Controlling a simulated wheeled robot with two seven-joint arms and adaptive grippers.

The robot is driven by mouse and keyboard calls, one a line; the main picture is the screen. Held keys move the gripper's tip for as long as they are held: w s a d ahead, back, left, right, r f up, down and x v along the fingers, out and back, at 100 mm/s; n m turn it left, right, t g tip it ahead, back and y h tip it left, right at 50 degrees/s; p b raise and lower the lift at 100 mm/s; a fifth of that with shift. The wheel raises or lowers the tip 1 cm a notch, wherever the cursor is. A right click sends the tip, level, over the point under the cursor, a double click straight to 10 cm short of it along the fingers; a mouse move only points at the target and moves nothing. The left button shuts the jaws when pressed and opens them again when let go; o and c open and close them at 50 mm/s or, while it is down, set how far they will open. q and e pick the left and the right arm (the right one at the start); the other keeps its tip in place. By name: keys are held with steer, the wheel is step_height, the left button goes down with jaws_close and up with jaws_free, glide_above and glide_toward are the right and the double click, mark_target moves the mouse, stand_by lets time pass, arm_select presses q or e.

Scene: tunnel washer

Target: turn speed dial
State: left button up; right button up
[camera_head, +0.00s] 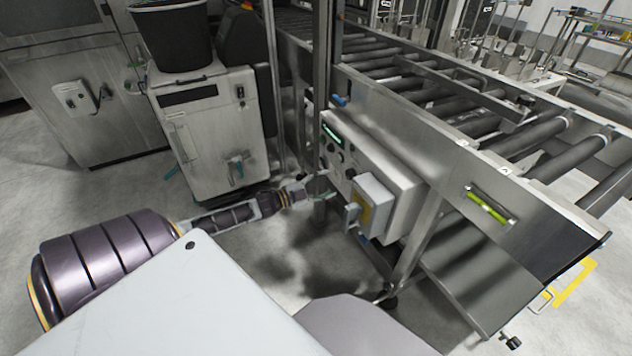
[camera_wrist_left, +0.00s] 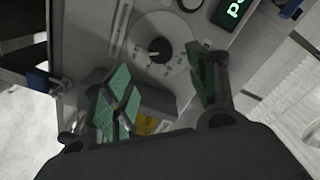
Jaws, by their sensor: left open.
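The speed dial (camera_wrist_left: 156,48) shows in the left wrist view as a round pale plate with a dark knob at its centre. It is on the grey face of the control box (camera_head: 397,195) mounted on the conveyor's side. My left gripper (camera_wrist_left: 160,84) is open, with green-padded fingers. In the wrist view its fingertips appear to either side below the dial, with nothing between them; I cannot tell whether they touch the panel. My right gripper is not in view.
A lit green display (camera_wrist_left: 232,12) is beside the dial. A steel post (camera_head: 323,80) stands close to my left gripper. A roller conveyor (camera_head: 400,85) runs above the box. A grey cabinet (camera_head: 207,140) with a black bin (camera_head: 172,38) stands at left. Open floor lies below.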

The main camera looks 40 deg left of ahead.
arm_select(q)
steer(key=shift+v, duration=1.5)
